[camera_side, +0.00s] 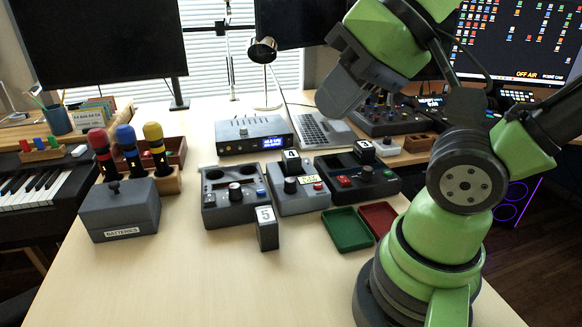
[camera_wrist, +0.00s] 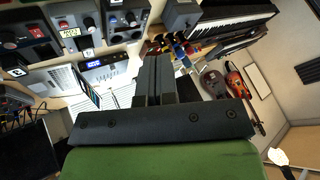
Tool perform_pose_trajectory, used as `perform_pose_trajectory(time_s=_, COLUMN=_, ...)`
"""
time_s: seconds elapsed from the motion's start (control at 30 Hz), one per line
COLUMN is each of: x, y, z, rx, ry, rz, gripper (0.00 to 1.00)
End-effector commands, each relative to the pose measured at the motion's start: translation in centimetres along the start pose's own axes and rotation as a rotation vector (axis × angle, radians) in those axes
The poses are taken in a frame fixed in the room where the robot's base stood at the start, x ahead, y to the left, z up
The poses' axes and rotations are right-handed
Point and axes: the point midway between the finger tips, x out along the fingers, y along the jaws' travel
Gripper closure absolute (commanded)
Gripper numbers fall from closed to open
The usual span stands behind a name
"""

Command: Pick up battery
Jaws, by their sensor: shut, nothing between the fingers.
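A dark grey lidded box (camera_side: 120,212) with a "BATTERIES" label stands at the left of the table in the side view. Its lid is on, so its inside is hidden. I cannot make out a loose battery in either view. A dark block marked 5 (camera_side: 267,230) stands upright in front of the grey devices; I cannot tell what it is. My gripper (camera_side: 332,104) is raised above the table, well above and apart from the box and blocks. Its fingers are together and empty, as the wrist view also shows (camera_wrist: 155,62).
Grey devices (camera_side: 236,195) with knobs fill the middle. A green tray (camera_side: 347,230) and a red tray (camera_side: 379,217) lie to their right. The front of the table is clear.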

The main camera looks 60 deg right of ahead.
Motion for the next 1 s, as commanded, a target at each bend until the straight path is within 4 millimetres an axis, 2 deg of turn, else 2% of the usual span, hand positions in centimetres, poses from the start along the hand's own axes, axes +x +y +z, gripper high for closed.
perform_pose_trajectory(time_s=0.37, x=0.0, y=0.0, z=0.0, rx=0.0, ry=0.0, rz=0.0, gripper=1.0)
perform_pose_trajectory(time_s=0.67, x=0.0, y=0.0, z=0.0, rx=0.0, ry=0.0, rz=0.0, gripper=0.33)
perform_pose_trajectory(time_s=0.7, x=0.0, y=0.0, z=0.0, rx=0.0, ry=0.0, rz=0.0, gripper=0.3)
perform_pose_trajectory(time_s=1.0, x=0.14, y=0.1, z=-0.35, rx=0.007, ry=0.0, rz=0.011, gripper=0.3)
